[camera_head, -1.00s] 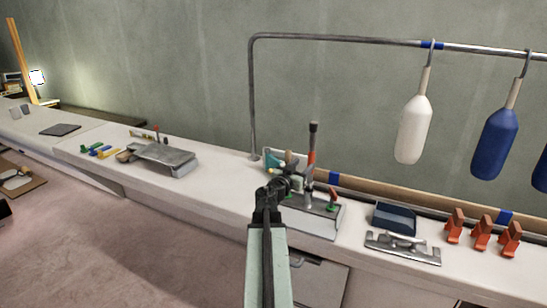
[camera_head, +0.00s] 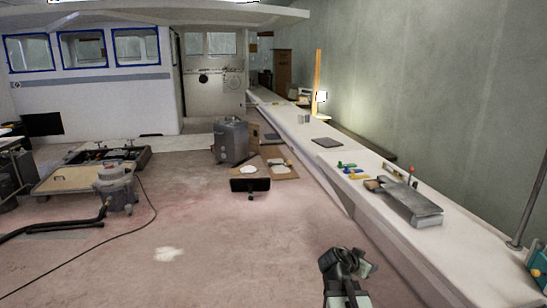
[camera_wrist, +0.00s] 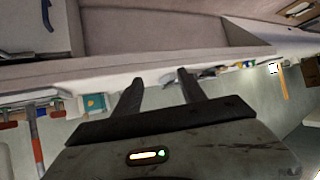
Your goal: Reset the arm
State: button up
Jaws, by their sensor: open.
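My gripper shows in the wrist view (camera_wrist: 160,88) with its two dark fingers apart and nothing between them. In the head view my arm's end (camera_head: 342,268) is low, right of centre, over the floor beside the long white bench (camera_head: 365,205). The fingertips are hard to make out there. The wrist picture is tilted, with the bench edge running across beyond the fingers.
On the bench lie a grey metal tool (camera_head: 410,203), small coloured clamps (camera_head: 350,170) and a dark flat plate (camera_head: 326,142). A grey bin (camera_head: 231,141), a vacuum (camera_head: 117,188) with hose and an open case (camera_head: 105,155) stand on the floor.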

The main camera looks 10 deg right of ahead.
jog(key=s+a+f+n+g+y, duration=0.1)
jog(key=s+a+f+n+y, duration=0.2)
jog(key=a, duration=0.6)
jog(key=s+a+f+n+g+y, duration=0.1)
jog(key=a+f+n+g+y, duration=0.15)
jog(key=a+f, duration=0.45)
jog(key=s+a+f+n+g+y, duration=0.1)
jog(key=s+a+n+g+y, duration=0.25)
jog(key=s+a+n, duration=0.55)
notch_tip(320, 180, up, 13)
jog(key=w+a+m+p, duration=0.1)
jog(key=m+p, duration=0.1)
jog(key=p, duration=1.1)
jog(key=shift+t+y, duration=0.3)
jog(key=shift+y, duration=0.1)
jog(key=shift+w+r+m, duration=0.1)
jog(key=shift+m, duration=0.15)
